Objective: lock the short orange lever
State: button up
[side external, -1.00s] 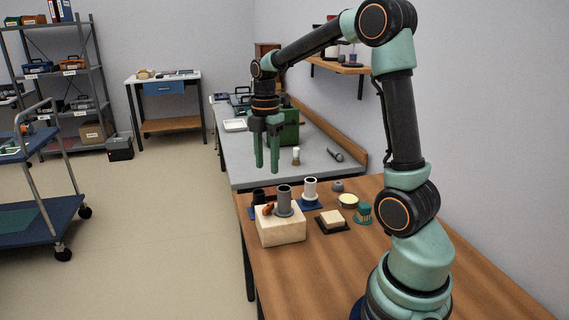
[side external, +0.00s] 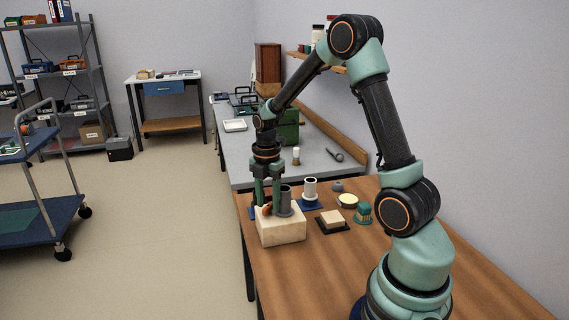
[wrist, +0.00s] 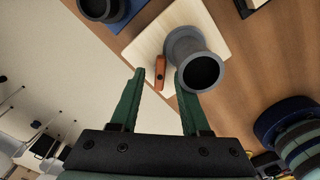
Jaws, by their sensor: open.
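The short orange lever (side external: 266,209) sits on a pale block (side external: 283,231) beside a grey flanged cylinder (side external: 285,195). In the wrist view the lever (wrist: 160,71) lies on the block (wrist: 160,33), just left of the grey cylinder (wrist: 203,71). My gripper (side external: 267,204) is low over the block's left part, with its fingers pointing down. In the wrist view my gripper (wrist: 158,76) is open, and the lever shows between its two fingertips. I cannot tell whether a finger touches the lever or the cylinder. The fingers partly hide the lever in the side view.
A white cylinder on a blue base (side external: 310,189) stands behind the block. A pale square piece on a dark base (side external: 332,219), a round tin (side external: 347,201) and a teal part (side external: 364,212) lie to the right. The front of the wooden table (side external: 315,270) is clear.

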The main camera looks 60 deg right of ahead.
jog(key=shift+f, duration=0.35)
grip_shut()
jog(key=m, duration=0.4)
jog(key=shift+r+m, duration=0.1)
jog(key=shift+m, duration=2.2)
